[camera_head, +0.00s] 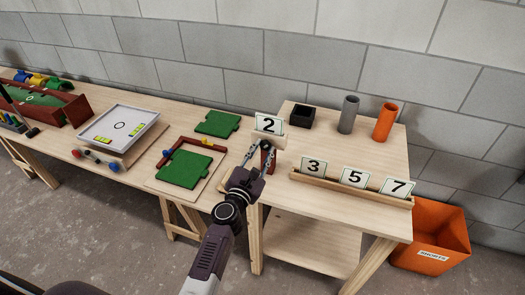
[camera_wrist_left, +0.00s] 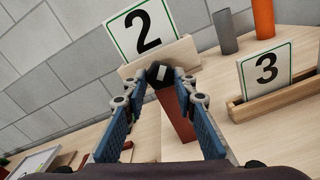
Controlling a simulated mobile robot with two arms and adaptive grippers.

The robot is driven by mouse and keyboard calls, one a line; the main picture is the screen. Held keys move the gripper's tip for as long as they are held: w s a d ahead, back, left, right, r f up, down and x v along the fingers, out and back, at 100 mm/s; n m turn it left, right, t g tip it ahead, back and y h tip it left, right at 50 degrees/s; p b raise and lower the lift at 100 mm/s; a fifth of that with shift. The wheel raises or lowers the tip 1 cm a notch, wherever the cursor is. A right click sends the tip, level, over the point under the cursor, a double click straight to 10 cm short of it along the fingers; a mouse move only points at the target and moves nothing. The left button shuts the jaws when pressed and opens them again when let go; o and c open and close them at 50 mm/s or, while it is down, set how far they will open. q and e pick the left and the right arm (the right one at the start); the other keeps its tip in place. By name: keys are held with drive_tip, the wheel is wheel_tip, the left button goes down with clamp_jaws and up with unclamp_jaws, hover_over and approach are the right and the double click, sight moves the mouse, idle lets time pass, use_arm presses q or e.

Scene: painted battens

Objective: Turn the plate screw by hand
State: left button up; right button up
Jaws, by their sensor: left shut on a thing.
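The black plate screw (camera_wrist_left: 158,73), a knob with a pale mark on its face, sits between the fingertips of my left gripper (camera_wrist_left: 159,84) in the left wrist view. The gripper's blue-padded fingers are shut on it. A reddish-brown post (camera_wrist_left: 178,118) stands below the screw. Just behind is a white card with a "2" (camera_wrist_left: 144,34) in a pale wooden holder (camera_wrist_left: 172,55). In the head view my left gripper (camera_head: 260,150) reaches up to the card with a "2" (camera_head: 268,124); it hides the screw there. My right gripper is not in view.
Cards "3" (camera_head: 314,167), "5" (camera_head: 355,178) and "7" (camera_head: 397,187) stand in a wooden rack (camera_head: 340,190) to the right. A black box (camera_head: 302,117), a grey tube (camera_head: 348,114) and an orange tube (camera_head: 385,122) stand behind. Green plates (camera_head: 185,168) lie left.

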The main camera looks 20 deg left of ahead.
use_arm(q)
drive_tip(key=shift+f, duration=0.15)
drive_tip(key=o, duration=1.2)
drive_tip(key=shift+c, duration=0.2)
drive_tip(key=s, duration=1.2)
drive_tip(key=shift+a, duration=0.2)
